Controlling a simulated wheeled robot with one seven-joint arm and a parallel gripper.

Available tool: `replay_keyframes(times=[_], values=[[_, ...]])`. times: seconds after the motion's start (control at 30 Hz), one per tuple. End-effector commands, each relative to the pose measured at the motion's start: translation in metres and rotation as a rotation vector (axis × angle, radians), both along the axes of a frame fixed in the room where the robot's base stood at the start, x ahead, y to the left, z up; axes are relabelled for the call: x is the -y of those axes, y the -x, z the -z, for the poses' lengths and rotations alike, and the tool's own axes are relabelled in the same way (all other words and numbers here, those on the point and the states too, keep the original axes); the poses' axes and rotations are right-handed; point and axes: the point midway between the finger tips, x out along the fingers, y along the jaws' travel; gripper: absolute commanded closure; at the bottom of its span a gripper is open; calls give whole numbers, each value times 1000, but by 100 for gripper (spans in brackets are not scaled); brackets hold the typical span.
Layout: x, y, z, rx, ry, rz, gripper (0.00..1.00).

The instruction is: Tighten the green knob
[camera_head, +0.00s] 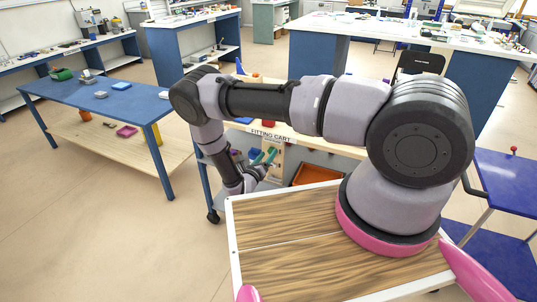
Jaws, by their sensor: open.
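My gripper (265,157) shows small and far down in the head view, at the front of the cart. Two teal fingers stand apart, so it is open, and I see nothing held between them. I cannot make out a green knob for certain; my arm and gripper cover part of the cart's front. The fitting cart (268,135) carries a label with its name along its top edge. A pale upright panel shows just behind the fingers, too small to read. I cannot tell whether the fingers touch anything.
An orange tray (318,174) sits on the cart's shelf, right of my gripper. A blue table (105,101) with a green item (61,74) stands at left. A blue stool-like table (508,178) is at right. The floor at left is clear.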

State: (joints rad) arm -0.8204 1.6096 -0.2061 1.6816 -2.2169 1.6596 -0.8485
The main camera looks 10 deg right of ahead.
Motion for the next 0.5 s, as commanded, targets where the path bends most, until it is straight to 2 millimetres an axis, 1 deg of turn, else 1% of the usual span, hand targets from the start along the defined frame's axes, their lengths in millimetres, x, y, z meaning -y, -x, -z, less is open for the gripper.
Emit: replay_keyframes(times=[0.1, 0.2, 0.47, 0.5], values=[[7, -9, 0, 1, -1, 1, 32], [9, -12, 0, 0, 0, 1, 32], [9, -13, 0, 0, 0, 0, 32], [9, -13, 0, 0, 0, 0, 48]])
